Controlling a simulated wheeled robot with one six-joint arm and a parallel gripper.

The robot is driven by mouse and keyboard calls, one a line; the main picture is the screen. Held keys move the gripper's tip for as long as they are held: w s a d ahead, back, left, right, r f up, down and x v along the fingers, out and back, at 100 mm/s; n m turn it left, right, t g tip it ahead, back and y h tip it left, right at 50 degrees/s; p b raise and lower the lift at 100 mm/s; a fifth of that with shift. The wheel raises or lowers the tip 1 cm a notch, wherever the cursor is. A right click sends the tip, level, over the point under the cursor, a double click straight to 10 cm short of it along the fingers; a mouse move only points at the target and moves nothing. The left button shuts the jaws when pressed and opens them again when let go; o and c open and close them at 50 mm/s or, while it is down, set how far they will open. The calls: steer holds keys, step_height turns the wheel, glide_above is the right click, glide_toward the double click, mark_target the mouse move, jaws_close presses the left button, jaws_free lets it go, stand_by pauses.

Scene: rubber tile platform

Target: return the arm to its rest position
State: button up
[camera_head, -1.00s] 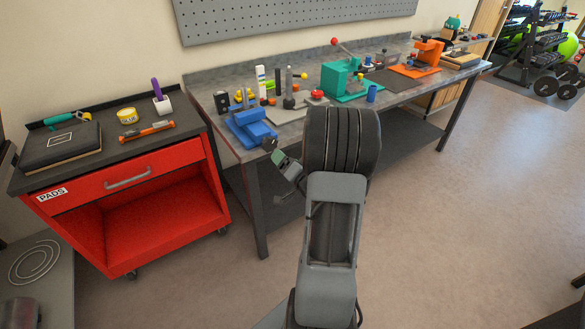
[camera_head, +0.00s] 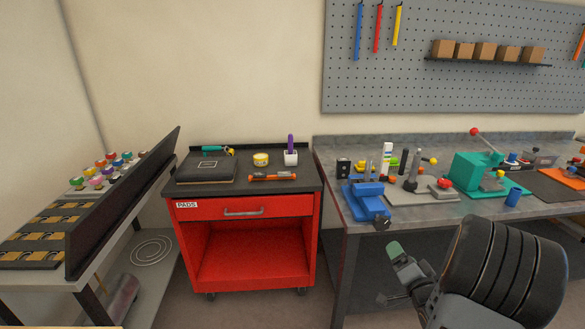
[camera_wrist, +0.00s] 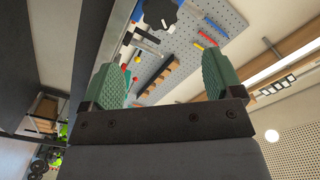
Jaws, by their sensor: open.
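My arm is bent at the lower right of the head view, with its dark ribbed section in front of the workbench. My gripper (camera_head: 394,262) shows there side-on, in front of the bench's front edge and below the blue vise (camera_head: 366,201). In the wrist view my gripper (camera_wrist: 160,78) has its two green ribbed fingers wide apart. Nothing is held between them. A dark knob (camera_wrist: 160,12) shows beyond the fingers at the top of the wrist view, apart from them.
The workbench (camera_head: 440,219) carries the vise, a teal press (camera_head: 476,172) and small tools. A red cart (camera_head: 198,237) stands left of it, with a black case (camera_head: 207,171) on top. A rack (camera_head: 110,245) stands at far left. A pegboard (camera_head: 400,95) hangs behind.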

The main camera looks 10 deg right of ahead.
steer(key=s+d+f+n+g+h, duration=0.15)
steer(key=s+d+f+g, duration=0.25)
steer(key=f+g, duration=0.4)
steer(key=s+a+r+n+g+y+p, duration=0.1)
steer(key=s+a+r+n+g+p, duration=0.1)
steer(key=a+r, duration=0.5)
steer(key=s+a+r+n+g+y+p, duration=0.2)
steer(key=a+r+n+p, duration=0.2)
steer(key=a+r, duration=0.3)
steer(key=s+a+r+n+g+y+p, duration=0.1)
steer(key=s+a+r+n+g+p, duration=0.1)
steer(key=a+r, duration=0.6)
steer(key=a+n+p, duration=0.1)
steer(key=a, duration=0.6)
steer(key=shift+s+n, duration=0.35)
steer(key=shift+s, duration=0.05)
